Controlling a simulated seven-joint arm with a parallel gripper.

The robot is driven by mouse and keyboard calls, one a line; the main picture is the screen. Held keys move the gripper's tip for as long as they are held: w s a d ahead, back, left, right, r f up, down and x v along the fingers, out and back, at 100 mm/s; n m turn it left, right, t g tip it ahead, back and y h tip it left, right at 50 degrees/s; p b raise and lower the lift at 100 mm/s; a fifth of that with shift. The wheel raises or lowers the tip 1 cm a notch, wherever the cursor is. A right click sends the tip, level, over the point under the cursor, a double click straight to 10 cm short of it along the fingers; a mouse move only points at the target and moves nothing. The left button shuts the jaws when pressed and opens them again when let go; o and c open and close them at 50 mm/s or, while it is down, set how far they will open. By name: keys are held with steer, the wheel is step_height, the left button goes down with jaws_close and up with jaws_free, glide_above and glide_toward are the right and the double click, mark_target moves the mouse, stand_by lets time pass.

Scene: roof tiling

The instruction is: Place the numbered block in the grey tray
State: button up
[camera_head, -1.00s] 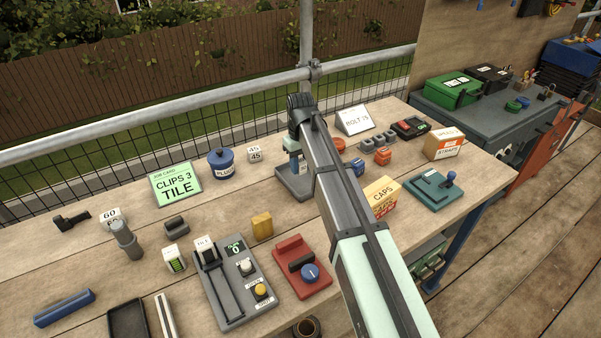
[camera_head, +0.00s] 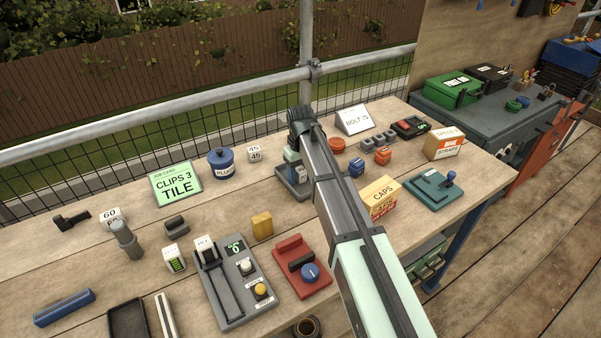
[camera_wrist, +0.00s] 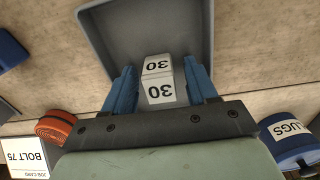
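A white block marked 30 (camera_wrist: 159,82) sits between the two blue fingers of my gripper (camera_wrist: 161,66) in the wrist view. A narrow gap shows on each side of it, so the fingers look open around it. The block is within the outline of the grey tray (camera_wrist: 97,34), near its front side; whether it rests on the floor of the tray I cannot tell. In the head view, the grey tray (camera_head: 299,194) is at the back middle of the bench, partly hidden by my arm, with my gripper (camera_head: 292,160) down at it.
Other numbered blocks, 60 (camera_head: 111,215) and 45 (camera_head: 254,153), stand on the bench. A blue plugs pot (camera_head: 221,164) and green job card (camera_head: 176,184) are left of the tray. An orange strap roll (camera_wrist: 58,126) and a caps box (camera_head: 379,197) are on its other side.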

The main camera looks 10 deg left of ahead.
mark_target(300, 170)
steer(key=shift+r, duration=0.15)
step_height(300, 170, up, 12)
steer(key=shift+r, duration=0.1)
stand_by(0.6)
